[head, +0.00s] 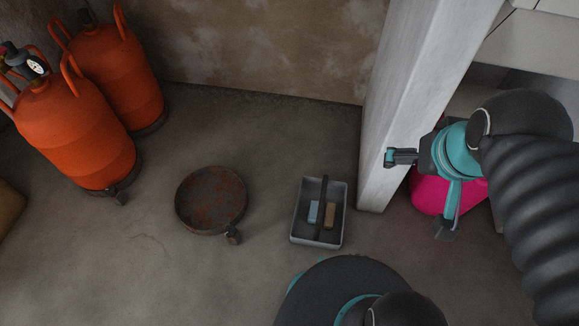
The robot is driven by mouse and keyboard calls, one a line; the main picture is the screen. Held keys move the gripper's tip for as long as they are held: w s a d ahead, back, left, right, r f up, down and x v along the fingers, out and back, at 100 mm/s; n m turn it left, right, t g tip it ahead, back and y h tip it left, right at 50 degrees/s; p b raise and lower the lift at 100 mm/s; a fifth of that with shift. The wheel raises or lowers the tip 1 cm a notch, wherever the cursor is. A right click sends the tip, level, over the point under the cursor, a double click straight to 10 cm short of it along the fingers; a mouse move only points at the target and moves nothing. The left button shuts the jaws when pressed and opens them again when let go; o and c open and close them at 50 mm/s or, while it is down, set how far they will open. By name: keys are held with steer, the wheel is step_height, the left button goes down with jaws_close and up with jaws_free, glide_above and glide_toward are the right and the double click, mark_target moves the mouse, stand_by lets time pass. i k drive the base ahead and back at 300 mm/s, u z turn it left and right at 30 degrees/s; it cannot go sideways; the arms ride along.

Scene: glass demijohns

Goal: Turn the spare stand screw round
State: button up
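A round, shallow, rust-brown stand (188,222) lies empty on the floor left of centre. A small dark screw or clamp piece (233,235) sticks out at its lower right edge, pointing toward the bottom of the picture. Its fine shape is too small to tell. My gripper (418,195) is at the right, by the white post and apart from the stand. Its two teal and dark fingers are spread wide, with nothing seen between them that it holds.
Two orange cylinders (72,135) (118,72) stand at the left, the nearer with a gauge. A grey carrier (296,226) holding two blocks sits between the stand and the white post (408,90). A pink object (428,192) is behind my gripper.

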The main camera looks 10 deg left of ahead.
mark_target(230, 230)
steer(key=u, duration=1.65)
